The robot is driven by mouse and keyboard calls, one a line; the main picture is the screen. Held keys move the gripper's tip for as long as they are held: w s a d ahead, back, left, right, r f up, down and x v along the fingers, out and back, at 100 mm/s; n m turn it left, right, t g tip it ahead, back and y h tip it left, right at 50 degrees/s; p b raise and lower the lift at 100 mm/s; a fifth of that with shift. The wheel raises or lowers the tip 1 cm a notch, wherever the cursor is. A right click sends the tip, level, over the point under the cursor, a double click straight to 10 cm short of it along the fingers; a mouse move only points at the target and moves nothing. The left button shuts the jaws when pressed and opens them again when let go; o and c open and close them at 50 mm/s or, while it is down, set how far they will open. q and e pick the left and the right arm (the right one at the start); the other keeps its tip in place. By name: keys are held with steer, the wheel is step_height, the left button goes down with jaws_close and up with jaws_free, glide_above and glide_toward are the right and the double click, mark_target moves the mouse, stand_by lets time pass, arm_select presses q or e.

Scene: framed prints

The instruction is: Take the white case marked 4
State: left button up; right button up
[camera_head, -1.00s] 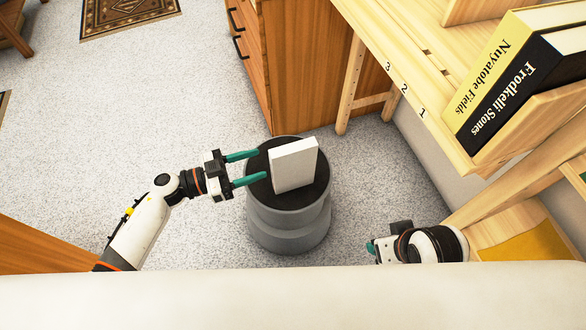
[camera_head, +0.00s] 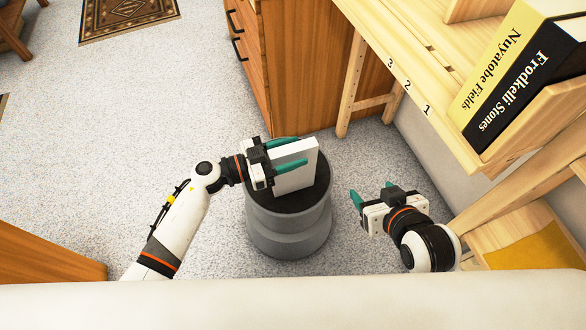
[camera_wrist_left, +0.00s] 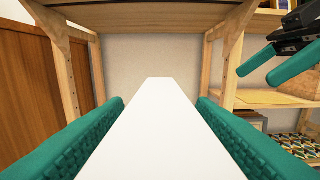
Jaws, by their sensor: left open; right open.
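A plain white case (camera_head: 297,177) stands upright on the dark top of a round grey stand (camera_head: 288,229). No number shows on its visible faces. My left gripper (camera_head: 290,153) is open, with its teal fingers reaching along both sides of the case. In the left wrist view the white case (camera_wrist_left: 158,130) lies between the two fingers, with a narrow gap on each side. My right gripper (camera_head: 356,207) is open and empty, to the right of the stand. Its teal fingers also show at the upper right of the left wrist view (camera_wrist_left: 280,66).
A wooden shelf (camera_head: 425,70) marked 3, 2, 1 at its edge holds a yellow book (camera_head: 490,67) and a black book (camera_head: 525,85) at right. A wooden drawer cabinet (camera_head: 290,60) stands behind the stand. Speckled carpet (camera_head: 130,120) is clear at left.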

arm_select(q)
steer(key=shift+c, duration=0.5)
jaws_close()
steer(key=shift+r, duration=0.15)
